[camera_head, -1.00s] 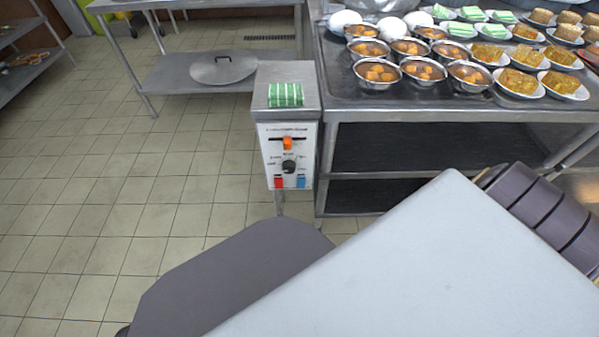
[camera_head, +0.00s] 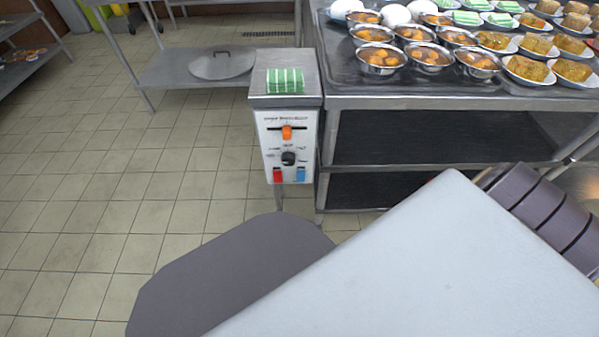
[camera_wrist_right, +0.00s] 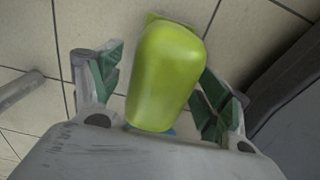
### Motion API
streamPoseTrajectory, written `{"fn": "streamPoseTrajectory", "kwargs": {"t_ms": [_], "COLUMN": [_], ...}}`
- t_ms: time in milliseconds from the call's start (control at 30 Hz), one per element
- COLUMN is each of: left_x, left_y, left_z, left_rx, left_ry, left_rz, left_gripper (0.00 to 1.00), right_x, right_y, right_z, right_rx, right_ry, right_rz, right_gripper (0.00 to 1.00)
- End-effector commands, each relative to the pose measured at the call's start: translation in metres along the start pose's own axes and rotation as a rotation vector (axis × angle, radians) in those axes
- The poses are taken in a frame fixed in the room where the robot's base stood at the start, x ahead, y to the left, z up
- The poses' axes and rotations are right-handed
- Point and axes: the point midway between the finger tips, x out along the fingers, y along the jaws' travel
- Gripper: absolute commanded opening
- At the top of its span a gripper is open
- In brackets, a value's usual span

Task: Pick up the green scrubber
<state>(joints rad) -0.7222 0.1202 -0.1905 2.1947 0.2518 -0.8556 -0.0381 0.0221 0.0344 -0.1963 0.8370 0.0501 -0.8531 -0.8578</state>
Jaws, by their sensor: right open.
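A smooth yellow-green rounded object (camera_wrist_right: 163,75) shows in the right wrist view, between the fingers of my right gripper (camera_wrist_right: 158,100). I cannot tell whether it is the green scrubber or how far beyond the fingertips it is. A small blue patch shows at its lower end. My right gripper is open, with green pads on both fingers, and neither clearly touches the object. In the head view, a green-and-white striped folded item (camera_head: 285,80) lies on top of a metal control box (camera_head: 284,100). My left gripper is not in view.
A metal counter (camera_head: 450,103) at the right holds several bowls (camera_head: 380,60) and plates of food. A low shelf (camera_head: 165,75) at the back bears a round lid (camera_head: 222,65). Tiled floor (camera_head: 100,190) is open at the left. My own grey parts block the lower right.

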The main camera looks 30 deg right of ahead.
Motion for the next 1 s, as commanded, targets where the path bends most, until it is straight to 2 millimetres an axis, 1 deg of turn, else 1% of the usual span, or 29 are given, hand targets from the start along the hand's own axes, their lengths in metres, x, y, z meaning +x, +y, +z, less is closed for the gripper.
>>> {"fn": "streamPoseTrajectory", "kwargs": {"t_ms": [500,567,900,967,1000], "left_x": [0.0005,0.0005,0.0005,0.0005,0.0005], "left_y": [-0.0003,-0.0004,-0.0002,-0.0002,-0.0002], "left_z": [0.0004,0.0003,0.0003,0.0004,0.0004], "left_rx": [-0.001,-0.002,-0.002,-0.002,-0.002], "left_ry": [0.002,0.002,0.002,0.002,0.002], "left_rz": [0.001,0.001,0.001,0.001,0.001], "left_gripper": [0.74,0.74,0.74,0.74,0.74], "right_x": [0.0007,0.0007,0.0007,0.0006,0.0006], "right_y": [0.0,0.0,0.0,0.0002,0.0002], "right_z": [-0.0003,-0.0003,-0.0003,-0.0005,-0.0005], "right_rx": [0.0,0.0,0.0,0.0,0.0], "right_ry": [0.0,0.0,0.0,0.001,0.001], "right_rz": [0.0,0.0,0.0,0.001,0.001], "right_gripper": [0.77,0.7,0.27,0.19,0.19]}}
